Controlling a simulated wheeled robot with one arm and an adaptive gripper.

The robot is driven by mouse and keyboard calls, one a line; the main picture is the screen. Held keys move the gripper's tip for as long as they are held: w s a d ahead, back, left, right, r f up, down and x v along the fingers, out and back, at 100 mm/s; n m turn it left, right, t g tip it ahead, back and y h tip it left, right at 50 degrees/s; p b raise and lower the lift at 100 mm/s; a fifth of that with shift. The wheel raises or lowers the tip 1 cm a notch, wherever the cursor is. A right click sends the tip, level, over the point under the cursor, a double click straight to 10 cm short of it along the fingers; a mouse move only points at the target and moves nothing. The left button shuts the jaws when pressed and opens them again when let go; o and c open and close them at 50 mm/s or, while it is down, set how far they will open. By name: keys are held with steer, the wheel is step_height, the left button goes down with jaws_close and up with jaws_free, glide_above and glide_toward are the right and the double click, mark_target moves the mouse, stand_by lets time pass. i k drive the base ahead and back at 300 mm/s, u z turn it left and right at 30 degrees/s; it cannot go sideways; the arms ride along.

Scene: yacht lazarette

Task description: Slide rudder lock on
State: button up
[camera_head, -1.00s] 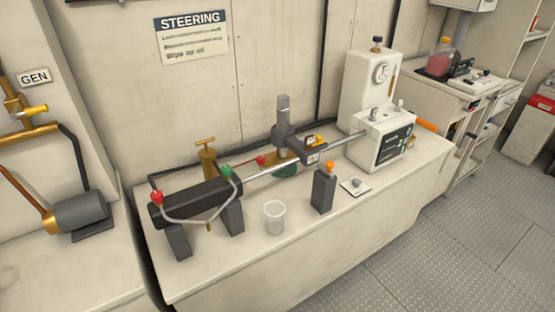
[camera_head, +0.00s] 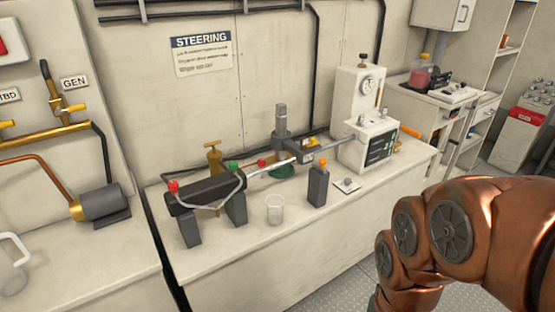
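The steering gear stands on a pale bench below a STEERING sign. It has a dark cylinder (camera_head: 205,190) on two grey supports, with a bright rod (camera_head: 272,167) running right to a dark tiller arm (camera_head: 320,153). The tiller arm joins an upright grey post (camera_head: 281,120). A small yellow piece (camera_head: 310,142) is at the tiller arm. A dark grey block with an orange top (camera_head: 318,187) stands upright on the bench in front. I cannot tell which part is the rudder lock. My copper-coloured arm fills the lower right; my gripper is out of view.
A clear cup (camera_head: 275,209) stands near the bench's front edge, left of the grey block. A small plate with a knob (camera_head: 347,185) lies right of the block. A white control box (camera_head: 370,146) stands at the bench's right. The bench's front strip (camera_head: 235,250) is clear.

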mark_target(319, 166)
steer(key=u, duration=0.1)
steer(key=k, duration=1)
steer(key=z, duration=1.45)
steer(key=i, duration=1.35)
steer(key=u, duration=0.85)
steer(key=i, duration=0.4)
steer(key=u, duration=0.5)
